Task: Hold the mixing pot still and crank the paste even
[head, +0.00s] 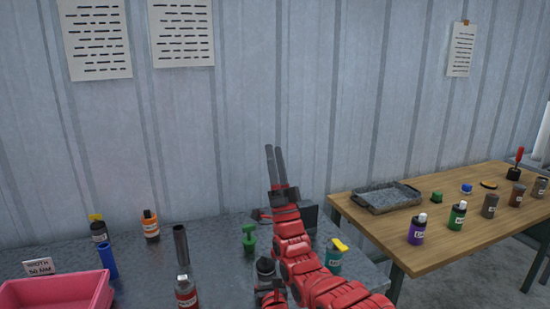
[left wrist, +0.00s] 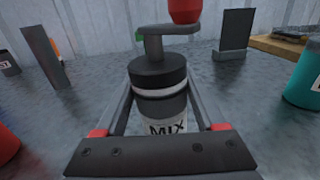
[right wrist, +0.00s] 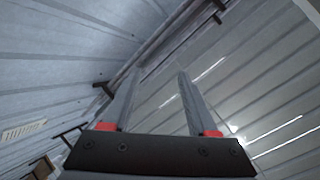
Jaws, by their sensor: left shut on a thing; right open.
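The mixing pot (left wrist: 160,108) is a dark upright cylinder with a white band and a label reading MIX. A grey crank arm (left wrist: 168,30) with a red knob (left wrist: 185,10) sits on its lid. My left gripper (left wrist: 160,92) is shut around the pot, one finger on each side. In the head view the pot (head: 265,267) stands on the grey bench, partly hidden by my red arms. My right gripper (head: 275,158) is open and empty, raised above the bench and pointing up; in the right wrist view (right wrist: 157,78) only wall and ceiling show between its fingers.
Left of the pot are a pink bin (head: 55,293), a red bottle (head: 186,292), a grey tube (head: 181,245) and a green object (head: 249,238). A wooden table (head: 440,245) at right holds a tray (head: 386,197) and several bottles.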

